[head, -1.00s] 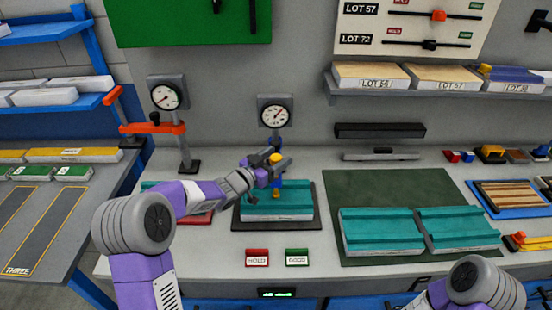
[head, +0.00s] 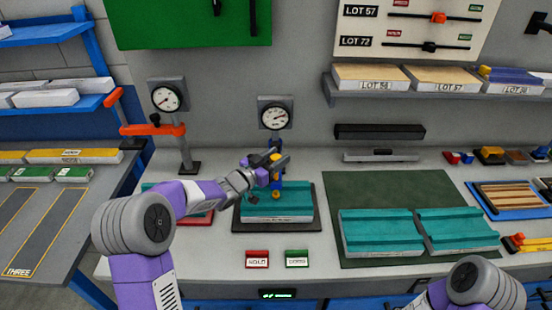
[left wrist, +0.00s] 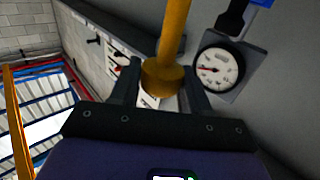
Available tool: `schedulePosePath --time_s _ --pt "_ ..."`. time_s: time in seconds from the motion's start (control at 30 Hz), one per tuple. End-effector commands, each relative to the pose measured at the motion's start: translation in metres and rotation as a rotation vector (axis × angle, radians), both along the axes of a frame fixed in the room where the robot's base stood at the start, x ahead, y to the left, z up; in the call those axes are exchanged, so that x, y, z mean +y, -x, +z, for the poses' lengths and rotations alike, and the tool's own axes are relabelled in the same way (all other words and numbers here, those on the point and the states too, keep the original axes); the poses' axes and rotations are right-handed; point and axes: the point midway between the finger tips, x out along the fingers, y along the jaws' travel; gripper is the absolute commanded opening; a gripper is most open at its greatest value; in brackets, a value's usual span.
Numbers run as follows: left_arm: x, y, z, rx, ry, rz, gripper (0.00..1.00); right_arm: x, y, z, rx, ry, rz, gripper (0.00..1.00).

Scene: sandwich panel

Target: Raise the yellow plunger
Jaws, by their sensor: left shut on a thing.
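The yellow plunger (head: 276,189) stands upright over a teal grooved panel (head: 258,208) on a dark base plate, below a round dial gauge (head: 275,117). In the left wrist view the plunger (left wrist: 174,35) is a yellow rod with a wider collar, between my fingers. My left gripper (head: 274,168) is shut on the plunger, above the panel; its fingers partly hide the plunger in the head view. The gauge also shows in the left wrist view (left wrist: 217,68). My right gripper is out of view; only part of that arm shows at the lower right.
A second gauge (head: 166,98) on a stand with an orange lever (head: 150,129) is to the left. Red (head: 257,259) and green (head: 297,258) label blocks lie in front. Two teal panels (head: 381,230) lie on a green mat to the right. A shelf (head: 430,91) is above.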

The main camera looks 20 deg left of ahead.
Motion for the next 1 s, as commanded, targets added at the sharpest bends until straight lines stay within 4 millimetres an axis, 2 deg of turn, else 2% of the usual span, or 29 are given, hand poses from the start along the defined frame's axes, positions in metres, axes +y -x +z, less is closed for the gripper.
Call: schedulePosePath --time_s 0.03,0.17,0.47,0.5,0.6,0.63,1.0 --pt "0.001 0.000 0.014 -0.006 0.000 0.001 0.00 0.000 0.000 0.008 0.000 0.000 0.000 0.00" --pt "0.000 0.000 0.032 -0.007 -0.001 0.000 0.00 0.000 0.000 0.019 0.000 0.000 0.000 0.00" --pt "0.000 -0.001 0.035 -0.012 0.002 0.000 0.00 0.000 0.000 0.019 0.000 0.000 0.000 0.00" --pt "0.000 -0.001 0.036 -0.013 0.003 0.000 0.47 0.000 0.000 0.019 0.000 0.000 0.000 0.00" --pt "0.000 -0.001 0.035 -0.012 0.002 -0.001 0.63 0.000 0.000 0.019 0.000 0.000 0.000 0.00" --pt "0.000 -0.001 0.035 -0.011 0.003 0.000 0.66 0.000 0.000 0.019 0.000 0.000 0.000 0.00" --pt "0.005 0.005 0.032 -0.005 0.001 0.002 0.66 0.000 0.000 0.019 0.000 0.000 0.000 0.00"
